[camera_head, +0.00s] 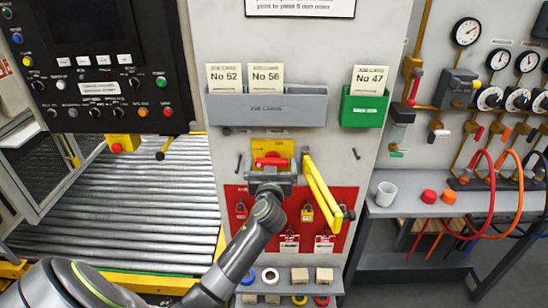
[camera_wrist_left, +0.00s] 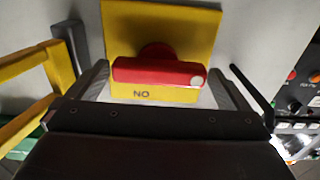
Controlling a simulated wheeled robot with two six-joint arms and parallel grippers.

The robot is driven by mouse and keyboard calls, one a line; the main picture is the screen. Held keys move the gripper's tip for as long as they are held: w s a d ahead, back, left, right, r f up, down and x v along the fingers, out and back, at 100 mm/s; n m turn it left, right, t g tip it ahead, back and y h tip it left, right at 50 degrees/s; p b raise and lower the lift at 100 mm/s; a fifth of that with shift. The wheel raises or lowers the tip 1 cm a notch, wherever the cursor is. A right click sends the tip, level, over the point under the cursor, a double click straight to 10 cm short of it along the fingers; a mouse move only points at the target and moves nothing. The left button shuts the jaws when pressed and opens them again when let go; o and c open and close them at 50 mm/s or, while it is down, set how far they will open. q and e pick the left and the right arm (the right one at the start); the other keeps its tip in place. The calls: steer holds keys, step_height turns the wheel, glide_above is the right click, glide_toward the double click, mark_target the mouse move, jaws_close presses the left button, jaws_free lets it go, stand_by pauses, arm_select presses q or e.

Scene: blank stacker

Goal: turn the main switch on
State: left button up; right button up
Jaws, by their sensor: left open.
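The main switch is a red bar handle (camera_head: 271,161) on a yellow plate (camera_head: 286,147) on the grey panel. In the left wrist view the red handle (camera_wrist_left: 158,72) lies level across the yellow plate (camera_wrist_left: 190,25), with a pale dot near its right end. Letters that read "NO" from this side show on the plate's near edge. My left gripper (camera_head: 271,178) is open in front of the switch. In the left wrist view its fingers (camera_wrist_left: 160,82) stand apart at either end of the handle; I cannot tell if they touch it. My right gripper is not in view.
A yellow hinged bar (camera_head: 320,187) sticks out just right of the switch. A red board with padlocks and tags (camera_head: 346,200) lies below. A grey card holder (camera_head: 267,107) and a green one (camera_head: 363,108) hang above. A roller conveyor (camera_head: 130,195) is at left.

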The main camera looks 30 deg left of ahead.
arm_select(q)
steer(key=shift+s+r, duration=0.1)
steer(key=shift+r, duration=0.05)
steer(key=shift+c, duration=0.6)
steer(key=c, duration=0.7)
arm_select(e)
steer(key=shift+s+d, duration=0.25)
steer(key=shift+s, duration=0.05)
arm_select(q)
steer(key=shift+d+m, duration=0.1)
steer(key=shift+m, duration=0.3)
steer(key=m, duration=0.3)
steer(key=shift+m, duration=0.3)
steer(key=m+p, duration=0.1)
steer(key=m, duration=0.3)
steer(key=shift+d+m, duration=0.15)
steer(key=shift+m, duration=0.15)
steer(key=m+p, duration=0.1)
steer(key=m, duration=0.3)
steer(key=shift+w+d, duration=0.1)
steer(key=shift+w, duration=0.1)
steer(key=shift+m+p, duration=1)
steer(key=shift+m, duration=1.5)
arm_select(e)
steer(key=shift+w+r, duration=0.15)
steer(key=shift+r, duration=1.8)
